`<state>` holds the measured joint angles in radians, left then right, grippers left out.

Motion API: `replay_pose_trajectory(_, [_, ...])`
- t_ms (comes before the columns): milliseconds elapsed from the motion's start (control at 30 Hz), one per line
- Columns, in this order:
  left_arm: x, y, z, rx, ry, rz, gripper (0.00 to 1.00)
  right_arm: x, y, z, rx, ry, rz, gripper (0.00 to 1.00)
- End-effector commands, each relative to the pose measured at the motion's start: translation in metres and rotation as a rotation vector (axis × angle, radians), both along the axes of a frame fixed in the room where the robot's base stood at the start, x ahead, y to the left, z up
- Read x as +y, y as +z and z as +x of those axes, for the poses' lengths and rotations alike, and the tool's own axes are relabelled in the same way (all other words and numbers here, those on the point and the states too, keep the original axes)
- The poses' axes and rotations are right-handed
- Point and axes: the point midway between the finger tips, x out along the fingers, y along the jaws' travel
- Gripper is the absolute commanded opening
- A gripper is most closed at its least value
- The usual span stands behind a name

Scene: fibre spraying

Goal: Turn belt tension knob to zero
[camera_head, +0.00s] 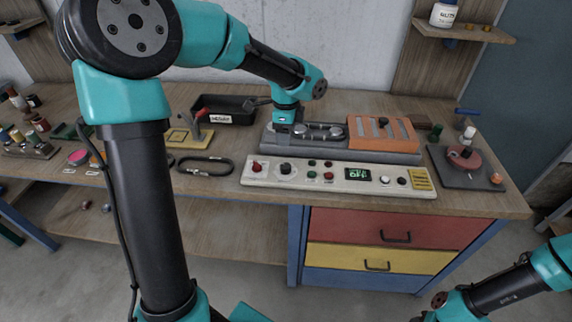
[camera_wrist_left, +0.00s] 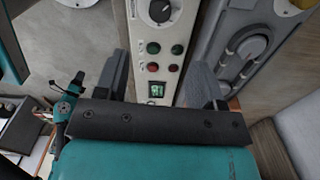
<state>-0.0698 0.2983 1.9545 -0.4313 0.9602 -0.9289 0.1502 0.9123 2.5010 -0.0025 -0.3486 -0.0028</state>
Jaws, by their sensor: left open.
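A long beige control panel (camera_head: 340,178) lies along the bench front. A large black knob with a pale dial (camera_head: 286,169) sits near its left end; this also shows at the top of the left wrist view (camera_wrist_left: 160,11). No label naming the belt tension knob is readable. My left gripper (camera_head: 289,128) is above and behind the panel, near the grey machine. In the left wrist view, its two fingers are apart and empty (camera_wrist_left: 160,70), with the panel's buttons and small green display (camera_wrist_left: 157,89) beyond them. The right gripper is not shown.
The grey machine base (camera_head: 268,139) and ribbed orange block (camera_head: 382,133) stand behind the panel. A black bin (camera_head: 235,104) is behind left, a dark oval loop (camera_head: 205,165) lies left, and a dark plate with a red disc (camera_head: 465,158) is right.

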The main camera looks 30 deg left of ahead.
Motion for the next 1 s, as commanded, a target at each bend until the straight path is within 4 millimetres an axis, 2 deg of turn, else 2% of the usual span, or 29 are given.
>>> replay_pose_trajectory(100, [0.000, -0.022, -0.001, 0.005, 0.000, -0.001, 0.63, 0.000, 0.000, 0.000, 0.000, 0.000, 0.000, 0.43])
replay_pose_trajectory(600, [0.000, -0.106, -0.001, 0.004, 0.001, -0.001, 0.63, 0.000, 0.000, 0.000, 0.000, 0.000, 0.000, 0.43])
replay_pose_trajectory(800, [0.000, -0.127, 0.000, 0.001, 0.000, 0.000, 0.63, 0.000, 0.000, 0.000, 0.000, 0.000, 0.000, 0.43])
replay_pose_trajectory(1000, [0.000, -0.132, 0.000, 0.000, 0.000, -0.001, 0.63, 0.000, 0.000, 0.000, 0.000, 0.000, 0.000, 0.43])
